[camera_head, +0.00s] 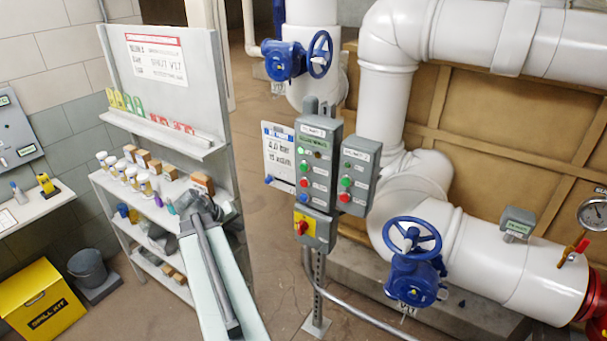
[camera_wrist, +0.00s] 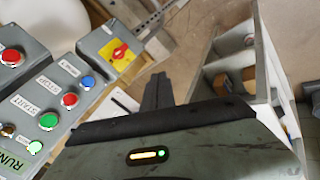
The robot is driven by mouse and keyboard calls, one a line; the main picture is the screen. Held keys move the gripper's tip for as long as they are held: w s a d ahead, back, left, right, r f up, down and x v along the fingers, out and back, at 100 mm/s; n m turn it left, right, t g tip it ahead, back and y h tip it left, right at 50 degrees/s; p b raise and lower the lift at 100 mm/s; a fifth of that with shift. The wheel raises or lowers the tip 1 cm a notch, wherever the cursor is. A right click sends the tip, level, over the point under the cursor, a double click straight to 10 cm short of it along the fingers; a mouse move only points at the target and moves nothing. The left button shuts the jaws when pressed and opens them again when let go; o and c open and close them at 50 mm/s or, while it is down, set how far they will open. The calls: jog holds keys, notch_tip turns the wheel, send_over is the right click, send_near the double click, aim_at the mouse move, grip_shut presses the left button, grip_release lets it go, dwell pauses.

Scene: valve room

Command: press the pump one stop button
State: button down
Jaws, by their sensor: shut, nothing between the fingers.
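A grey control box (camera_head: 322,150) stands on a post, with green, red and blue buttons in a column. Its red button (camera_head: 304,183) shows in the wrist view (camera_wrist: 69,100) beside a STOP label, between a green START button (camera_wrist: 48,120) and a blue button (camera_wrist: 88,82). A smaller grey box (camera_head: 358,172) to its right has its own green and red (camera_head: 345,198) buttons. The box titles are too small to read surely. My gripper (camera_head: 205,203) is shut and empty, left of the boxes and apart from them; its dark fingers (camera_wrist: 158,88) show in the wrist view.
A yellow isolator with a red knob (camera_head: 302,227) sits below the boxes. A shelf unit (camera_head: 165,120) with bottles and small boxes stands behind my gripper at left. A blue handwheel valve (camera_head: 412,260) and white pipes are at right.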

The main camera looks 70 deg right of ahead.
aim_at(304, 183)
jog(key=s+d+r+m+g+p, duration=0.1)
jog(key=s+d+r, duration=0.2)
jog(key=s, duration=0.3)
jog(key=s+d+r+m+g+h+p, duration=0.1)
jog(key=s+d+r, duration=0.2)
jog(key=s+d, duration=0.3)
jog(key=shift+r, duration=0.15)
jog(key=shift+d, duration=0.15)
jog(key=s+d, duration=0.2)
jog(key=d, duration=0.6)
jog(key=shift+d, duration=0.2)
jog(key=shift+s+d+p, duration=0.1)
jog(key=shift+d+p, duration=0.05)
jog(key=shift+p, duration=0.15)
dwell(0.9)
jog(key=shift+s+d, duration=0.1)
jog(key=shift+d, duration=0.2)
